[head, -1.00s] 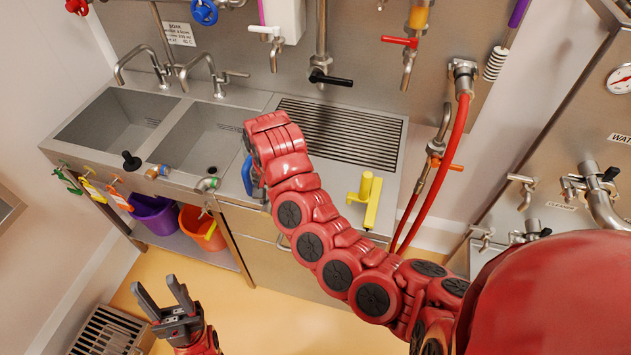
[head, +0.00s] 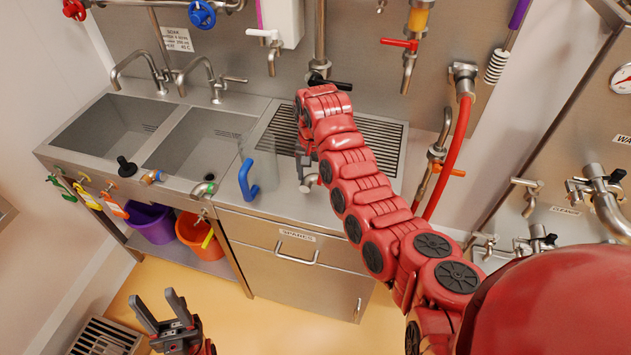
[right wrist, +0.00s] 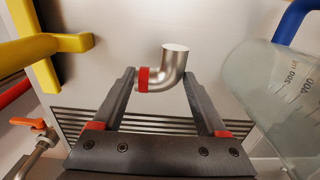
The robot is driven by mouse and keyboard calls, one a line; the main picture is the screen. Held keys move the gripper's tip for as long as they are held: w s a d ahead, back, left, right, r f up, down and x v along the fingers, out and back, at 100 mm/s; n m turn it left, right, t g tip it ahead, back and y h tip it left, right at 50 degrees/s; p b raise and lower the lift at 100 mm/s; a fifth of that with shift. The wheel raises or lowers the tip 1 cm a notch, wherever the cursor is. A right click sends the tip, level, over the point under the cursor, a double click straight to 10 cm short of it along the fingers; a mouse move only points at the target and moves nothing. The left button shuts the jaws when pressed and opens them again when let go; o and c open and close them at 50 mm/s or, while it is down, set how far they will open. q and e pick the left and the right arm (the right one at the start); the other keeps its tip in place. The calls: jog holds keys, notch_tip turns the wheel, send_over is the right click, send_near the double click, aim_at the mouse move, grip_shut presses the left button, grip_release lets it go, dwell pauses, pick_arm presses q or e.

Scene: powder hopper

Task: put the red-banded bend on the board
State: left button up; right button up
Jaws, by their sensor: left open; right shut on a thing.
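The red-banded bend is a short steel elbow with a red ring at one end. In the right wrist view the bend (right wrist: 173,72) sits between the fingertips of my right gripper (right wrist: 160,80), which is shut on it. In the head view my right gripper (head: 305,168) points down, with the bend (head: 309,183) at its tips in front of the board; its exact height is unclear. The ribbed steel board (head: 378,132) is set in the counter, partly hidden by my right arm. My left gripper (head: 160,312) is open and empty, low at the front left.
A clear jug with a blue handle (head: 249,180) stands left of the right gripper; the jug (right wrist: 290,85) is close in the wrist view. A yellow piece (right wrist: 48,48) shows at upper left.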

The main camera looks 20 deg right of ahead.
aim_at(315, 174)
jog(key=shift+w+d, duration=0.3)
jog(key=shift+d, duration=0.1)
jog(key=shift+f+p, duration=0.2)
jog(key=shift+p, duration=0.2)
notch_tip(315, 174, down, 3)
jog(key=shift+r+p, duration=0.15)
jog(key=shift+p, duration=0.65)
jog(key=shift+f, duration=0.3)
jog(key=o, duration=1.6)
jog(key=shift+s+r, duration=0.1)
jog(key=shift+r, duration=0.1)
jog(key=shift+r+b, duration=0.35)
jog(key=shift+b, duration=0.15)
notch_tip(315, 174, up, 10)
jog(key=shift+f+b, duration=0.15)
jog(key=shift+b, duration=1)
jog(key=shift+r, duration=0.75)
jog(key=shift+a, duration=0.1)
